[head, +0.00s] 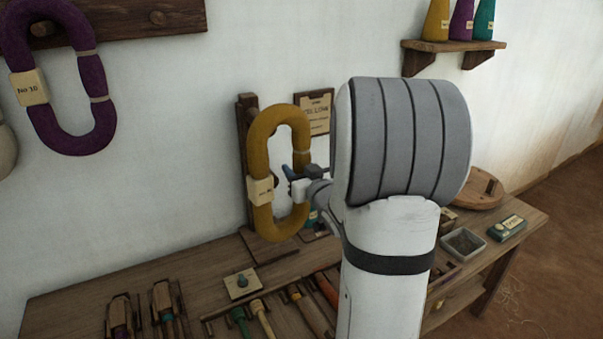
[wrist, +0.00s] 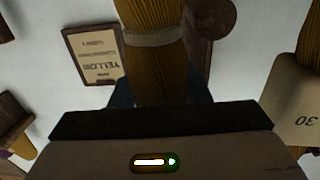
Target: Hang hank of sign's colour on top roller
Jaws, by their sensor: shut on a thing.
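A yellow hank (head: 258,150), an upright oval loop with a paper label, is in front of the wall above the bench. My gripper (head: 296,178) is shut on its right-hand strand. In the wrist view the yellow strand (wrist: 152,60) runs up from between my fingers, and a label (wrist: 300,105) marked 30 shows at right. The sign (head: 316,112) on the wall reads YELLOW; it shows upside down in the wrist view (wrist: 93,55). A dark wooden post (head: 245,118) stands just behind the hank's left side. Whether a roller passes through the loop cannot be told.
A purple hank (head: 67,130) hangs from a peg rack (head: 110,18) at upper left. A shelf (head: 452,46) with coloured cones is at upper right. The bench (head: 75,292) below holds several tools, a small tray (head: 463,243) and a round wooden piece (head: 478,190).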

